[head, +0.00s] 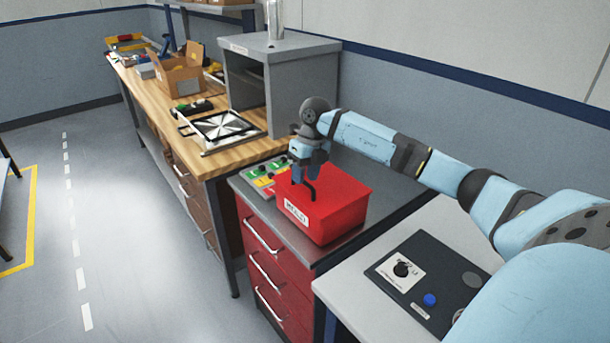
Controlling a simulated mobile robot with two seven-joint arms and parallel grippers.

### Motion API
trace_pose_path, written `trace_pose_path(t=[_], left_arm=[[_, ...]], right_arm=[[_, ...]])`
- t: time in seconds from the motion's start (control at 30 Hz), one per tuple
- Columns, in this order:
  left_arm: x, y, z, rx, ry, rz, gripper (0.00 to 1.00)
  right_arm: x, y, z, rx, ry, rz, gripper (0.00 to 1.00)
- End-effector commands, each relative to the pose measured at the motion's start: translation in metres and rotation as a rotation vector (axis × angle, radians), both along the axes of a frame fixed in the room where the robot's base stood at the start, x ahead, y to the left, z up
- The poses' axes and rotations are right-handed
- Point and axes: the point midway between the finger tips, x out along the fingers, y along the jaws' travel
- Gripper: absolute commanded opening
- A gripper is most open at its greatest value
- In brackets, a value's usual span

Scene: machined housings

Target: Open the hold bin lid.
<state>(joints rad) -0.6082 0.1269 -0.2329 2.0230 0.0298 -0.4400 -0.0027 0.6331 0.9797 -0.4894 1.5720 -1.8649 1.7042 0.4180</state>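The red hold bin (325,213) stands on the grey top of a red drawer cabinet, with a white label on its front face. Its red lid (341,190) looks closed, lying flat across the top. My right gripper (304,181) points down at the left part of the lid, beside a dark bent piece that looks like a handle. The fingers overlap this piece in the picture, and I cannot tell whether they grip it. My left gripper is out of view.
A panel with green, red and yellow patches (264,177) lies behind the bin at left. A grey open-fronted cabinet (307,88) stands on the wooden bench (240,155). A dark control box (428,283) lies on the near white surface.

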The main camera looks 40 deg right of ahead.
Motion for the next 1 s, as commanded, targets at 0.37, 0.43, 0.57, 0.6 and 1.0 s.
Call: trace_pose_path(t=[0.37, 0.43, 0.57, 0.6, 1.0], left_arm=[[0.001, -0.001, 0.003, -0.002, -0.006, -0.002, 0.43], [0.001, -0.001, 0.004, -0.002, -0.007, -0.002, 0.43], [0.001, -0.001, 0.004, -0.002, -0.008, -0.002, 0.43], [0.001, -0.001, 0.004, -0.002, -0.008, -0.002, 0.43], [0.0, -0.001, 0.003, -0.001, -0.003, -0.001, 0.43]], right_arm=[[0.0, 0.001, -0.005, 0.0, -0.001, 0.0, 0.36], [0.0, 0.001, -0.005, 0.0, -0.001, 0.0, 0.2], [0.0, 0.001, -0.005, 0.0, -0.001, 0.0, 0.0], [0.0, 0.001, -0.005, 0.0, -0.001, 0.0, 0.0], [-0.013, -0.004, 0.005, 0.057, -0.007, 0.0, 0.0]])
